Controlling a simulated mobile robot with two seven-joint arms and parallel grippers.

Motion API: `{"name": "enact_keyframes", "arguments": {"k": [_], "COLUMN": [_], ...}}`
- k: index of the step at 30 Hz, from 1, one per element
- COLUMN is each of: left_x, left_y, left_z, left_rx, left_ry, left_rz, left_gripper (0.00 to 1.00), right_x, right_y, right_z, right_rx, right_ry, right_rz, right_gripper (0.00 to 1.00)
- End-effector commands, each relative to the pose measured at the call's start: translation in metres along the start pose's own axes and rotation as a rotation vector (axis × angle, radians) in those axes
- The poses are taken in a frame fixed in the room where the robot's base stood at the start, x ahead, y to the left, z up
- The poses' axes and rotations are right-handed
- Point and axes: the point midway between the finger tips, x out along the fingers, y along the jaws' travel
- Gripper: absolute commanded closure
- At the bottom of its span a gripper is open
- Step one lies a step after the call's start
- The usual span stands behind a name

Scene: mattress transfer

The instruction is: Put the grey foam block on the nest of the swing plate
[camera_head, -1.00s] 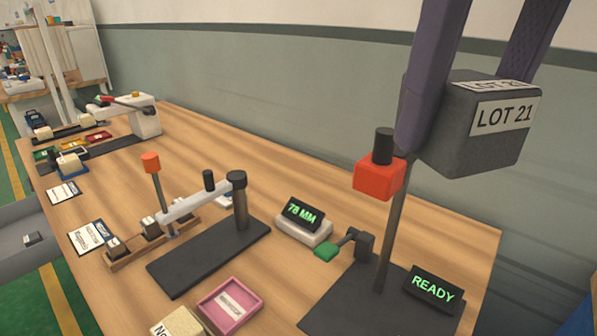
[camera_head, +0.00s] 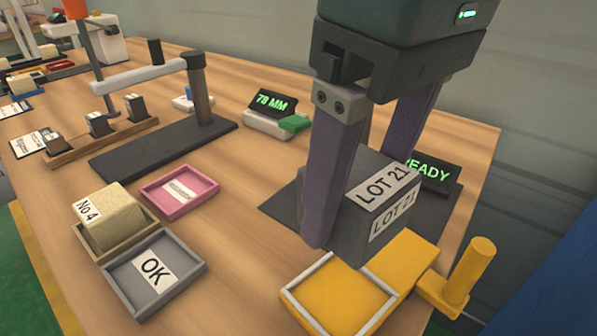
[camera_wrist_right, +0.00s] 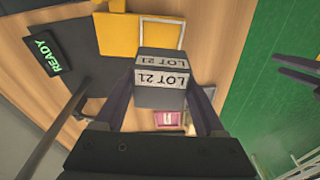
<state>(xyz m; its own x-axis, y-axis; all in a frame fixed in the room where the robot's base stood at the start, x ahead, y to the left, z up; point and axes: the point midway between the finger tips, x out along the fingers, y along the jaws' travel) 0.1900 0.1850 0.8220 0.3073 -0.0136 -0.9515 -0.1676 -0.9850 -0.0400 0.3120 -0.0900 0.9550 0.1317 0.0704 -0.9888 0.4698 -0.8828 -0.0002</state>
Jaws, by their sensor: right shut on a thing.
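The grey foam block (camera_head: 370,205), labelled LOT 21, is held between the two fingers of my right gripper (camera_head: 358,195). In the right wrist view the block (camera_wrist_right: 161,96) sits between the fingertips. The yellow swing plate (camera_head: 405,258) lies at the front right, with an upright yellow handle (camera_head: 470,270). Its nest (camera_head: 338,295) is a square with a pale raised rim and looks empty. The block hangs behind the nest in the picture and hides part of the plate. A dark two-fingered gripper (camera_wrist_right: 297,72), seemingly my left one, shows apart-fingered at the right wrist view's edge.
The READY display (camera_head: 428,172) and its dark base stand behind the block. A grey OK tray (camera_head: 190,268), a tray with a No 4 beige block (camera_head: 112,217) and a pink tray (camera_head: 205,183) lie left. A white-armed fixture (camera_head: 140,77) stands farther back.

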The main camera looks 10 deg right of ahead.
Motion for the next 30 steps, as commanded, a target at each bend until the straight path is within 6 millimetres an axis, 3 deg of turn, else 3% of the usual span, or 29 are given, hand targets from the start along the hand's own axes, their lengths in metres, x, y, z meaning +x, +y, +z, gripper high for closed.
{"name": "enact_keyframes", "arguments": {"k": [3,18,30], "left_x": [0.004,0.010,0.014], "left_y": [0.001,0.004,0.003], "left_z": [0.001,0.003,0.004], "left_rx": [-0.001,-0.010,-0.006], "left_ry": [0.001,0.002,0.001], "left_rz": [0.002,0.010,0.007], "left_gripper": [0.50,0.50,0.50], "right_x": [0.031,0.092,0.098], "right_y": [0.000,0.000,0.000], "right_z": [0.006,0.014,0.015], "right_rx": [0.002,0.001,0.000], "right_ry": [-0.005,-0.001,0.001], "right_rz": [-0.002,0.000,0.001], "right_gripper": [0.82,0.82,0.82]}}
